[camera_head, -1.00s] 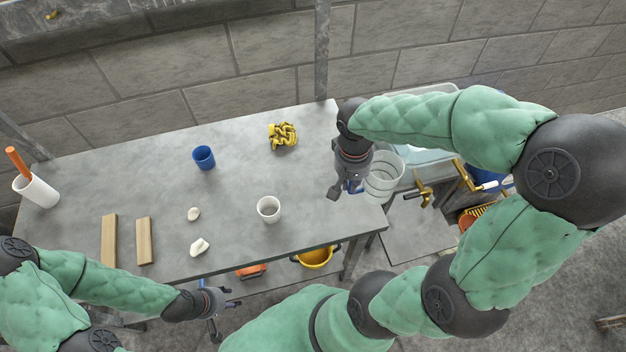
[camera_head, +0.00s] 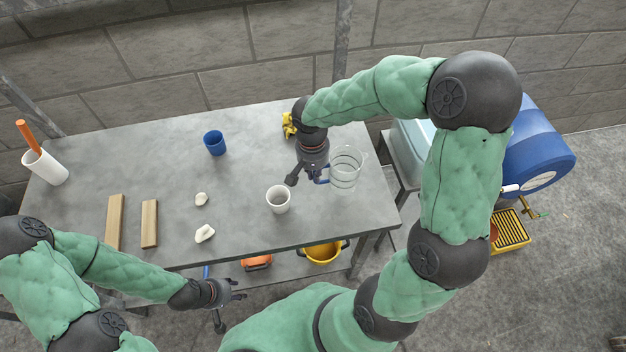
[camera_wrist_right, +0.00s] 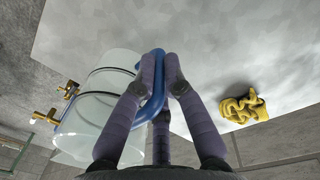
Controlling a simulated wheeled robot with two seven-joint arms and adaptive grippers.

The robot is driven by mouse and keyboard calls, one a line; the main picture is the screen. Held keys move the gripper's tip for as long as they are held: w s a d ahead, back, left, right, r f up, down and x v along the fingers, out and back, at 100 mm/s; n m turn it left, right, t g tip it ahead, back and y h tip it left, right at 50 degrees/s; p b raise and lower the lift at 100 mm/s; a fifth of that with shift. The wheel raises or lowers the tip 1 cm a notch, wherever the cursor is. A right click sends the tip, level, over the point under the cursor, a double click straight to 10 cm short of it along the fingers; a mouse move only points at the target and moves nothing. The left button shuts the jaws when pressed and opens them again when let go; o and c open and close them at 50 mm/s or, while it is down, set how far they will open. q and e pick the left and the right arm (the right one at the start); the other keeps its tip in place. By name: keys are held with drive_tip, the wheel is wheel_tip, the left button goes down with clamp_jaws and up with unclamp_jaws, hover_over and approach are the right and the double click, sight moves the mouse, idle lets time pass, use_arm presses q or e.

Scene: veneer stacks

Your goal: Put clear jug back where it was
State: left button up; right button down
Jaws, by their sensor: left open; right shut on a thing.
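The clear jug (camera_head: 346,170) is see-through with a blue handle. It is at the right part of the grey table in the head view. My right gripper (camera_head: 308,180) is shut on the jug's blue handle, which shows between the fingers in the right wrist view (camera_wrist_right: 154,100). The jug's clear body (camera_wrist_right: 105,95) is left of the fingers there. I cannot tell whether its base touches the table. My left gripper (camera_head: 232,296) is open and empty in front of the table's front edge.
On the table (camera_head: 250,165) stand a white cup (camera_head: 278,199) close left of the jug, a blue cup (camera_head: 214,143), a yellow cloth (camera_head: 288,126), two wooden strips, two pale lumps and a white holder (camera_head: 46,168). A pale basin (camera_head: 410,150) and blue barrel (camera_head: 538,150) are right.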

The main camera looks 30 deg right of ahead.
drive_tip(key=shift+w+a+f+b, duration=0.15)
drive_tip(key=shift+f+b, duration=0.25)
drive_tip(key=shift+f, duration=0.55)
drive_tip(key=shift+w+f+b, duration=0.1)
drive_tip(key=shift+f+b, duration=0.25)
drive_tip(key=shift+f, duration=0.55)
drive_tip(key=shift+f, duration=0.2)
drive_tip(key=c, duration=1.3)
unclamp_jaws()
drive_tip(key=shift+r, duration=0.1)
drive_tip(key=shift+r, duration=0.25)
drive_tip(key=r+p, duration=0.1)
drive_tip(key=r, duration=0.3)
drive_tip(key=r+p, duration=0.1)
drive_tip(key=r, duration=0.2)
drive_tip(key=r+p, duration=0.2)
drive_tip(key=r, duration=0.2)
drive_tip(key=shift+w+a+r, duration=0.15)
drive_tip(key=shift+a+r, duration=0.1)
drive_tip(key=shift+r, duration=0.1)
